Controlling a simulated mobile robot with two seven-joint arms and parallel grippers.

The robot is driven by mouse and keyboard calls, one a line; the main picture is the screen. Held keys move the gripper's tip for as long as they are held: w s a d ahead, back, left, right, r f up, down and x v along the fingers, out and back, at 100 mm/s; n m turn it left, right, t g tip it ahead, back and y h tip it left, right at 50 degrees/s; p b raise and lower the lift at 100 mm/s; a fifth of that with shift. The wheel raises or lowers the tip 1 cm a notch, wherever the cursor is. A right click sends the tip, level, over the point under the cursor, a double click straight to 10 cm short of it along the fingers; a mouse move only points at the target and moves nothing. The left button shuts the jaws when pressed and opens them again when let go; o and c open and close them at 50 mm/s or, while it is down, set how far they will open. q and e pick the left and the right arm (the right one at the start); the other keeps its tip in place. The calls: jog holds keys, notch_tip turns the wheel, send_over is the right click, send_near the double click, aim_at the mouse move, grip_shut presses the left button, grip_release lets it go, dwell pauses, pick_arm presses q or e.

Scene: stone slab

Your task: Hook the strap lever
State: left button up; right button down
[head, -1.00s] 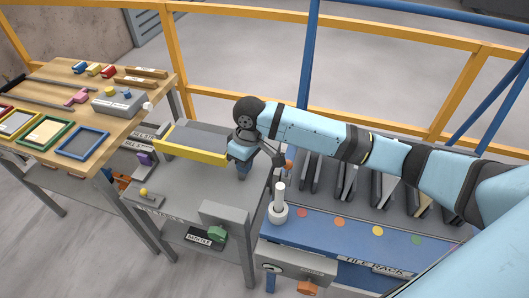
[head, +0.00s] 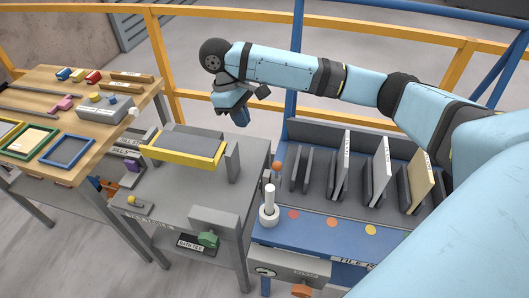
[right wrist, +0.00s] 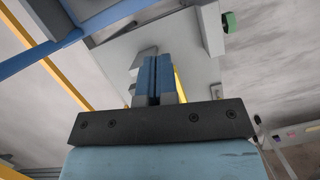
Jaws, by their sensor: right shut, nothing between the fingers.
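My right gripper (head: 240,118) has blue fingers pointing down, pressed together with nothing between them. It is above the back of the grey table. The right wrist view shows the shut fingers (right wrist: 154,78) in front of the table's grey top. I cannot tell for certain which part is the strap lever. A small lever with an orange ball (head: 276,166) stands at the right edge of the grey table, apart from the gripper. A low lever with a yellow ball (head: 131,200) is at the table's front left. A grey slab (head: 190,143) lies behind a yellow bar (head: 183,158). My left gripper is out of view.
A grey upright plate (head: 233,160) stands right of the slab. A white post (head: 269,200) and a blue tile rack (head: 312,228) with several upright tiles are on the right. A wooden bench (head: 100,120) is on the left. Yellow rails (head: 200,100) run behind.

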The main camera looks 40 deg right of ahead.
send_near(276, 174)
jog(key=w+a+f, duration=0.2)
jog(key=w, duration=0.2)
jog(key=shift+s+d+f, duration=0.25)
jog(key=shift+s+d, duration=0.1)
jog(key=shift+s, duration=0.25)
jog(key=shift+s+d+f, duration=0.25)
jog(key=shift+s+d, duration=0.15)
jog(key=shift+s, duration=0.15)
jog(key=shift+s+d+f, duration=0.25)
jog(key=shift+s+d, duration=0.1)
jog(key=shift+s, duration=0.25)
jog(key=shift+p, duration=0.3)
